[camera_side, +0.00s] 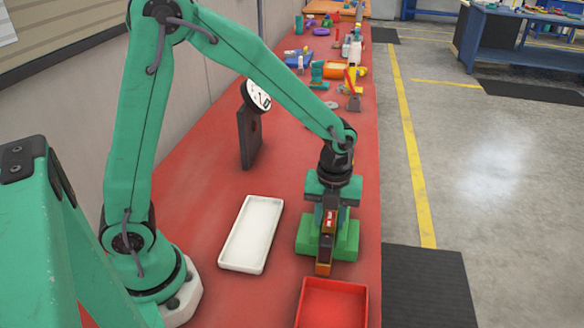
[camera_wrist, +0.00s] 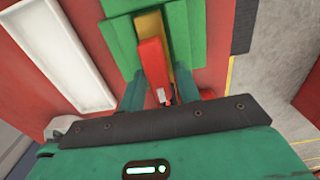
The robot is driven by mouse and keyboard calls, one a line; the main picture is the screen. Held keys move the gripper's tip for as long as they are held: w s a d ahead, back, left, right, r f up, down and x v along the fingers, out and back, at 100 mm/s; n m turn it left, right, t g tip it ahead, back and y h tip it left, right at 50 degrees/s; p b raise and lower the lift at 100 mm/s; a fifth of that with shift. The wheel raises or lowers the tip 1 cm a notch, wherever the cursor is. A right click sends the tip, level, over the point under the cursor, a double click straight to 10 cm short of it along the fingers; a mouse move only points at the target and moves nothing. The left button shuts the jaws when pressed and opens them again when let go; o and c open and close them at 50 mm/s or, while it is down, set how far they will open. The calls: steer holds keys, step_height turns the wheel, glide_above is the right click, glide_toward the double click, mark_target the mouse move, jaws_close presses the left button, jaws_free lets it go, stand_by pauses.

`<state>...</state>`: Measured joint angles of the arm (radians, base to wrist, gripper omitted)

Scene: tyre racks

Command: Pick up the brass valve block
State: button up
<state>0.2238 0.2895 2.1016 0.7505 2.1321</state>
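In the side view a dark and red piece with an orange-brown lower end (camera_side: 323,268), which looks like the brass valve block, rests against a green stand (camera_side: 346,242). In the wrist view the yellow-brass part (camera_wrist: 150,28) lies in the channel of the green stand (camera_wrist: 118,38), with a red part (camera_wrist: 154,72) in front. My gripper (camera_side: 328,200) is right above the stand, pointing down. In the wrist view my gripper (camera_wrist: 160,82) has one teal finger on each side of the red part. I cannot tell whether the fingers press on it.
An empty white tray (camera_side: 251,234) lies left of the stand. A red open bin (camera_side: 332,304) stands just in front. A dial gauge on a dark upright (camera_side: 250,138) stands behind the tray. Tools and bottles crowd the far bench. The red bench ends just right of the stand.

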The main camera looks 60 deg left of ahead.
mark_target(331, 213)
jaws_close()
steer(key=shift+r, duration=0.1)
steer(key=shift+r, duration=0.5)
step_height(331, 213, up, 3)
steer(key=shift+r, duration=0.15)
steer(key=s+d+r, duration=0.6)
steer(key=s+d, duration=0.2)
steer(key=shift+d+r, duration=0.2)
steer(key=shift+r, duration=0.1)
